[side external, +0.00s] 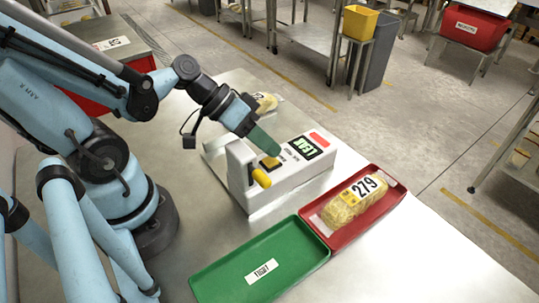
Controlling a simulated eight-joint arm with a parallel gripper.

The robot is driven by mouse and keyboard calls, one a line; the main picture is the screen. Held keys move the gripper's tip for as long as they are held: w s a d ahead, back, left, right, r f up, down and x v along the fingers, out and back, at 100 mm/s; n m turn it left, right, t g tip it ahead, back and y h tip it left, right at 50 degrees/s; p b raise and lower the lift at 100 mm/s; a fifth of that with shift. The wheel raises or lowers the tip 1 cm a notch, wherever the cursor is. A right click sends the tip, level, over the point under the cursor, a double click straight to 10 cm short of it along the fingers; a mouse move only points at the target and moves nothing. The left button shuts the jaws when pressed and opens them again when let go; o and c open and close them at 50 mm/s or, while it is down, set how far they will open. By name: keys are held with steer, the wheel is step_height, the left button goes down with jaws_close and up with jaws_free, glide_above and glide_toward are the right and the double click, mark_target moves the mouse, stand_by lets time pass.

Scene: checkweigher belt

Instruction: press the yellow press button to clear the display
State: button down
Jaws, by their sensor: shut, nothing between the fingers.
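The white checkweigher box (300,176) stands on the metal table. A yellow button (269,162) in a dark square surround is on its top. A dark display (304,148) with light lettering sits right of the button; I cannot read the lettering surely. A yellow-ended lever (261,178) sticks out at the box's front left, near the button. My gripper (275,149) is shut and empty, its green fingers tilted down to the right. Their tips are just above the button in the picture; I cannot tell whether they touch it.
A red tray (394,177) holds a bagged loaf (347,207) labelled 279. A green tray (219,272) in front is empty but for a label. Another bagged item (266,101) lies behind my gripper. The table's right front is clear.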

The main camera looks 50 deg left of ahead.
mark_target(263, 160)
steer(key=shift+s, duration=0.4)
steer(key=shift+a+r, duration=0.1)
steer(key=shift+r, duration=2.35)
steer(key=shift+w+a+f+y, duration=0.1)
steer(key=shift+a+f+y, duration=0.15)
steer(key=shift+y, duration=0.15)
steer(key=shift+w+a+f+y, duration=0.15)
steer(key=shift+a+f+y, duration=0.1)
steer(key=shift+a+y, duration=0.3)
steer(key=shift+w+a+f+y, duration=0.1)
steer(key=shift+a+f+y, duration=0.15)
steer(key=shift+y, duration=0.4)
steer(key=a+y, duration=0.1)
steer(key=w+a+r+y, duration=0.1)
steer(key=w+a+t+y, duration=0.1)
steer(key=shift+a+r+n+y, duration=0.15)
steer(key=shift+r+n+y, duration=0.15)
steer(key=shift+r+y, duration=0.1)
